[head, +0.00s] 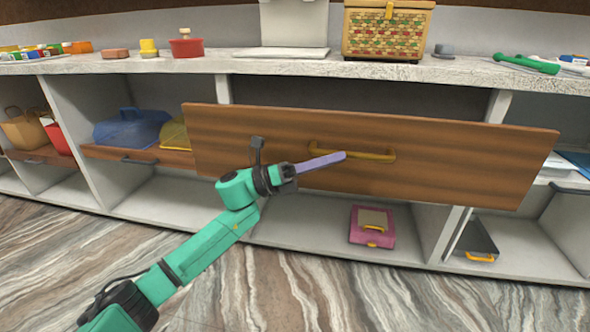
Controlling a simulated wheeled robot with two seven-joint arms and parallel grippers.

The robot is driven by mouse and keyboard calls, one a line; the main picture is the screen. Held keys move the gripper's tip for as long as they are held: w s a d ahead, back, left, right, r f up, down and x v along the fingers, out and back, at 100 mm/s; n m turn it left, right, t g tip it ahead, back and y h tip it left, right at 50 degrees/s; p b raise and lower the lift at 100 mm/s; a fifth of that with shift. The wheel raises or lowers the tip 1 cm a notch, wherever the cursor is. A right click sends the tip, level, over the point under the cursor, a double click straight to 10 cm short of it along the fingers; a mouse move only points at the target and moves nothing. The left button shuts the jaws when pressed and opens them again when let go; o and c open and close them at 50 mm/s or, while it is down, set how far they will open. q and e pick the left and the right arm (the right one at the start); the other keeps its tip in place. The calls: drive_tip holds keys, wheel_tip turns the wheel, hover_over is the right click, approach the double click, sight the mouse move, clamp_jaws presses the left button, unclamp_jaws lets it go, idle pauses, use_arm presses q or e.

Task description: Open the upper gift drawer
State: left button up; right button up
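The upper gift drawer has a wide brown wooden front (450,170) and a yellow-brown bar handle (378,155) at its middle. The front overlaps the dividers on both sides and stands forward of the cabinet, with a dark gap above it. My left gripper (340,157) reaches in from the lower left, its purple finger lying across the left part of the handle. The fingers overlap from this side, so I cannot tell whether they are closed around the bar. My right gripper is not in view.
The white counter (200,65) above holds a woven box (388,30), a red pot (186,45) and small items. Below the drawer lies a pink case (372,227). To the left is another drawer (135,154) with a blue bag (130,128). The marbled floor in front is clear.

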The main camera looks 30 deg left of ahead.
use_arm(q)
drive_tip(key=v, duration=1.1)
